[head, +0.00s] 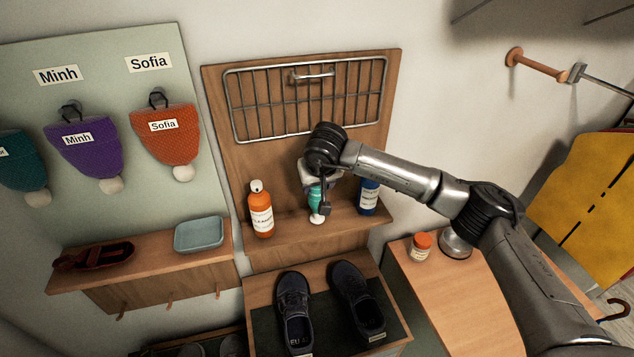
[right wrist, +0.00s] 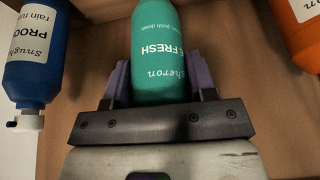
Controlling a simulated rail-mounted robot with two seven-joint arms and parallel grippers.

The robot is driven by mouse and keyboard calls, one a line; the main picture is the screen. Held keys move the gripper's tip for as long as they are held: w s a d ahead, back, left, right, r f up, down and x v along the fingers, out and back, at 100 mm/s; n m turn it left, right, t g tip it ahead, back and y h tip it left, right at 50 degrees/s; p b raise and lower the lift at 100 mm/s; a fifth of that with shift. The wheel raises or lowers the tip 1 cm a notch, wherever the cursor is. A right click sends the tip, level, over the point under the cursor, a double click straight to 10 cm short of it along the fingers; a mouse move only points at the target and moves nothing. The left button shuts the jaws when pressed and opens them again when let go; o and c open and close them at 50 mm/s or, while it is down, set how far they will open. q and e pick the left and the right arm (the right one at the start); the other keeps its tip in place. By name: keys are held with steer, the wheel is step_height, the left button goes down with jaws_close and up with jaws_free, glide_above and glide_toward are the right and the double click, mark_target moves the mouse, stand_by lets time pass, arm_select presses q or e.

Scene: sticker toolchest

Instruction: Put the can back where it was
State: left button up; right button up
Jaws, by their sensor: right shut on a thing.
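The teal can (head: 316,199) is at the wooden shelf (head: 345,222), between an orange bottle (head: 261,210) and a blue bottle (head: 369,197). My right gripper (head: 318,190) is shut on it, and the arm hides much of it in the head view. In the right wrist view the can (right wrist: 163,45) sits between the purple fingers (right wrist: 160,85). Its label lies the same way up as the blue bottle's label (right wrist: 35,55). A small white round piece shows just below the can in the head view. I cannot tell whether its base touches the shelf. My left gripper is not in view.
A wire rack (head: 305,98) is on the board above the shelf. Dark shoes (head: 295,310) stand below it. An orange-lidded jar (head: 420,246) is on the wooden top at right. A blue-grey tray (head: 199,235) sits on the left ledge.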

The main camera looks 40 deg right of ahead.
steer(key=shift+f+b, duration=0.4)
steer(key=shift+f, duration=0.2)
steer(key=o, duration=0.9)
steer(key=shift+r+p, duration=0.55)
steer(key=shift+r, duration=0.1)
steer(key=shift+s+a+r+b, duration=0.15)
steer(key=shift+r+b, duration=0.15)
steer(key=shift+b, duration=0.15)
steer(key=shift+b+v, duration=1.9)
steer(key=shift+v, duration=3.75)
